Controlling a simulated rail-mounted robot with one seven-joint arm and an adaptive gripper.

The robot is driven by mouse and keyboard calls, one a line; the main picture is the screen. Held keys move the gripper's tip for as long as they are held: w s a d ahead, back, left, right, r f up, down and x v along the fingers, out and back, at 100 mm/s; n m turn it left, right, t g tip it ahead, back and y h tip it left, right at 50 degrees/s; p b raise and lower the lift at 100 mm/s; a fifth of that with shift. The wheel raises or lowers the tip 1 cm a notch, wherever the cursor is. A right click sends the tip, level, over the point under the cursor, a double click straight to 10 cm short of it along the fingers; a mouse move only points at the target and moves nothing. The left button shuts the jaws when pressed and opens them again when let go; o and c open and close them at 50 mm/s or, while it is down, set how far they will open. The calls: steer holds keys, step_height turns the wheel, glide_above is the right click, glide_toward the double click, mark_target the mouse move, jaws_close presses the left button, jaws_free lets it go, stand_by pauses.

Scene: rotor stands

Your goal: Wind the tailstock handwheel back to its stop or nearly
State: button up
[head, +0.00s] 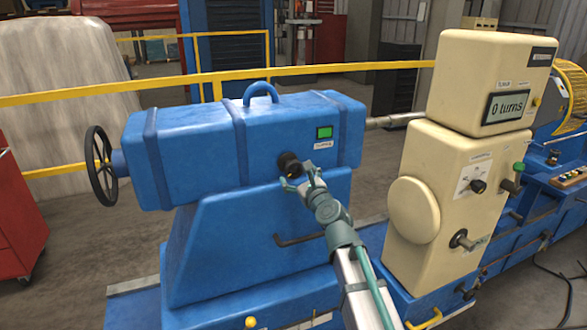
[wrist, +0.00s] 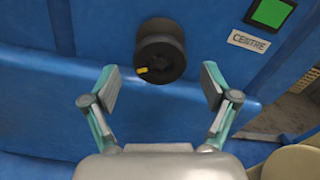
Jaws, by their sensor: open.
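The tailstock (head: 205,150) is a large blue housing on a blue pedestal, with a lifting eye on top. Its black spoked handwheel (head: 101,165) is at the housing's left end, far from my gripper. My gripper (head: 298,181) is open and empty in front of the tailstock's front face. A black round knob (head: 288,163) on that face is just beyond the fingertips. In the wrist view my gripper (wrist: 160,90) has its two fingers spread, with the black knob (wrist: 160,50) ahead between them and a yellow mark on its lower left. The handwheel is not in the wrist view.
A green square indicator (head: 324,132) sits above a label, which reads "CENTRE" in the wrist view. A cream cabinet (head: 430,190) with a "0 turns" display (head: 507,106) stands at right. A yellow rail (head: 235,74) runs behind. A red cabinet (head: 18,215) stands at left.

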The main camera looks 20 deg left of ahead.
mark_target(295, 172)
steer(key=shift+x, duration=1.95)
steer(key=c, duration=1.2)
